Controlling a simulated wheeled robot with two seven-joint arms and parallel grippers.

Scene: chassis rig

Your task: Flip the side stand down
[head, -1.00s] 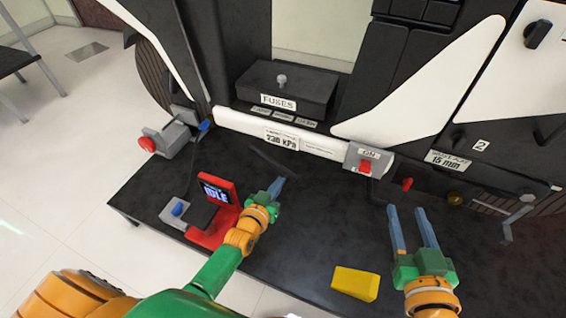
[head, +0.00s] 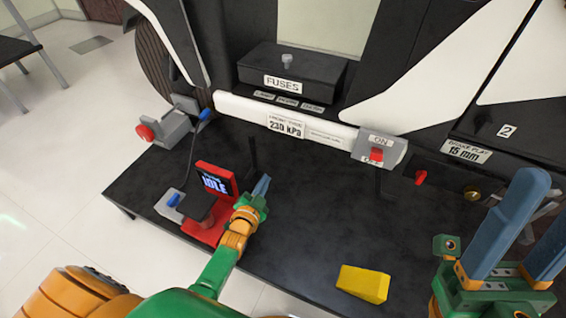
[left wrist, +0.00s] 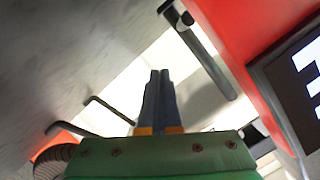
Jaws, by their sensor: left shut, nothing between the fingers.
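The side stand (head: 252,154) is a thin dark bar below the white panel, pointing down toward the black platform. Whether its foot touches the platform cannot be told. My left gripper (head: 264,184) is shut and empty, just below and right of the bar and beside the red display unit. In the left wrist view the shut fingertips (left wrist: 160,74) point up, apart from a dark rod (left wrist: 206,62) on a pivot that looks like the stand. My right gripper (head: 548,205) is open and empty at the right edge, close to the camera.
A red unit with an IDLE screen (head: 216,182) stands left of my left gripper. A yellow block (head: 363,283) lies near the front of the black platform (head: 320,215). A red ON/OFF switch (head: 377,155) and a fuse box (head: 290,78) are behind. The platform's middle is clear.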

